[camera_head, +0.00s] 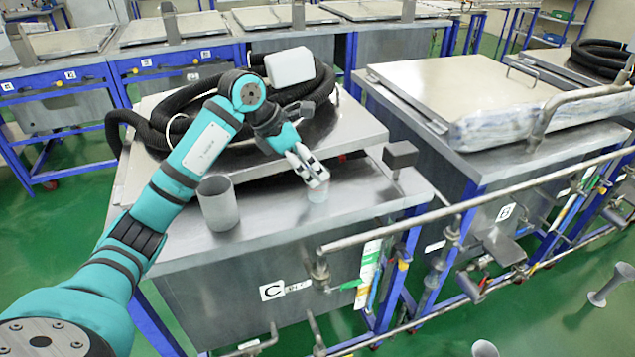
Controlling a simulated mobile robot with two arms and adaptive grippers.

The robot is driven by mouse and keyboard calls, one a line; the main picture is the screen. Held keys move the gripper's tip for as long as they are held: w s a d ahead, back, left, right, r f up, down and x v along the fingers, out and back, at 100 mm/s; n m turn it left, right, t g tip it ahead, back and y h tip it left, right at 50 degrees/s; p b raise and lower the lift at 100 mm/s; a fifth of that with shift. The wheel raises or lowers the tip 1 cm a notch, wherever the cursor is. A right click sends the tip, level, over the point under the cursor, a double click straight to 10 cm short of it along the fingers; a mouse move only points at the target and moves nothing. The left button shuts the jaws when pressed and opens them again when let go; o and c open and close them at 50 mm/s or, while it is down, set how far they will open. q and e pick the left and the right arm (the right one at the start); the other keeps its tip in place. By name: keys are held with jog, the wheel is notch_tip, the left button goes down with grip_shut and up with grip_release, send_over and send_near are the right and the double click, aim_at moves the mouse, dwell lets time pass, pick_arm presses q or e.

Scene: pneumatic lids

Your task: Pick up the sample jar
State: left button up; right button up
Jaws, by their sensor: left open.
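A larger grey open cup (218,204) stands to the left on the same top. My right gripper is not in view.
The tank's raised lid (355,132) carries a coiled black hose (190,98) and a white block (289,67) behind the gripper. A dark grey block (400,155) on a post stands to the right. A metal pipe rail (440,218) runs along the front.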

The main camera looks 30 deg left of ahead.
pick_arm(q)
jog(key=shift+x, duration=1.45)
jog(key=c, duration=1.3)
